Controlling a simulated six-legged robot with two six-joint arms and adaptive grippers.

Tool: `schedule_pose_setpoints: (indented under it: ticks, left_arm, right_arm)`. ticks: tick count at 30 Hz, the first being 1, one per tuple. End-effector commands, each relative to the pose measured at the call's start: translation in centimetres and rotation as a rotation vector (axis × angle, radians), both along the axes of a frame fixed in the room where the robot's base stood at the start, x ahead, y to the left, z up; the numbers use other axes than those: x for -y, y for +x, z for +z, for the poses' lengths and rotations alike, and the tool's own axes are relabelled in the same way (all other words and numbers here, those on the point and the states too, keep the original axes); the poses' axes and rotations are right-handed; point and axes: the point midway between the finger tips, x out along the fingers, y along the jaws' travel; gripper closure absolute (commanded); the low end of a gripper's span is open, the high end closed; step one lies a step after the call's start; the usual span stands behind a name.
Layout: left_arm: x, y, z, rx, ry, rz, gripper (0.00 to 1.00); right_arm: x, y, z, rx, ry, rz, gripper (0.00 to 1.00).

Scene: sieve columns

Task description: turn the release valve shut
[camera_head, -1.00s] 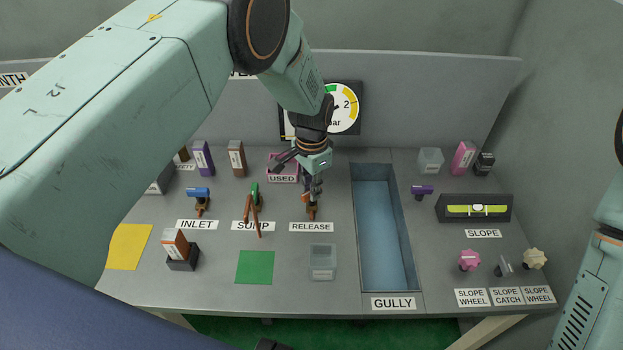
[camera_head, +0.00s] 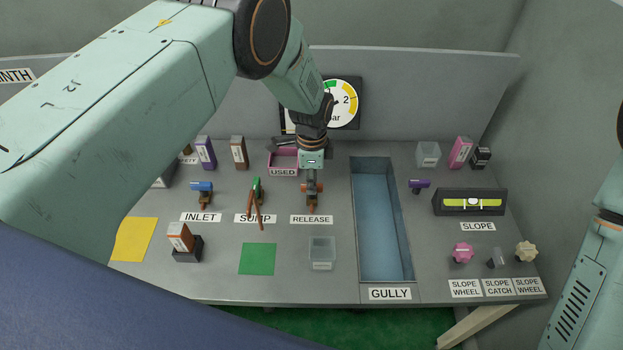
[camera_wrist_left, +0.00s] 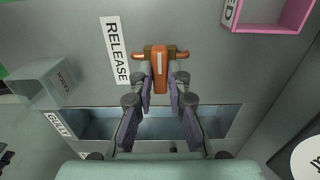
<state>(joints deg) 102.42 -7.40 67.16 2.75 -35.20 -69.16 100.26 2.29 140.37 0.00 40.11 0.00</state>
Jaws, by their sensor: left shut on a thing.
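The release valve (camera_head: 312,206) is an orange-brown fitting on the bench just above its RELEASE label (camera_head: 311,219). In the left wrist view, the valve (camera_wrist_left: 160,66) shows a crossbar and a lever between the fingers. My left gripper (camera_head: 312,185) reaches down over the valve and is shut on its lever; the gripper also shows in the left wrist view (camera_wrist_left: 160,80), with a finger on each side. In the head view the gripper hides part of the valve. My right arm shows at the right edge, but its gripper is out of view.
The sump valve (camera_head: 257,188) with its green and orange parts stands left, and the blue inlet valve (camera_head: 202,190) farther left. The pink USED tray (camera_head: 283,171) is close behind left. The blue gully (camera_head: 385,235) lies right. A clear box (camera_head: 322,253) sits in front.

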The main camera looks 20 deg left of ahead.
Motion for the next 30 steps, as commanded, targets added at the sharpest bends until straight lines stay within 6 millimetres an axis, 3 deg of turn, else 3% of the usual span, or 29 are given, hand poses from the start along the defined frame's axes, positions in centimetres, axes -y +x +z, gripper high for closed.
schedule_pose_setpoints:
  ticks: [14,15,22,30]
  left_arm:
    - [0.11,0.09,0.04,0.003,-0.001,-0.014,1.0]
    - [0.11,0.09,0.04,0.003,0.0,-0.014,0.82]
    - [0.06,0.05,0.03,0.001,-0.001,-0.013,0.62]
    - [0.03,0.02,0.04,0.001,0.0,-0.012,0.61]
  right_arm:
    - [0.0,0.01,0.04,0.0,0.0,0.0,0.6]
    - [0.0,0.0,0.04,0.0,0.0,0.0,0.6]
    - [0.0,0.0,0.04,0.0,0.0,0.0,0.6]
    - [0.0,0.0,0.04,0.0,0.0,0.0,0.6]
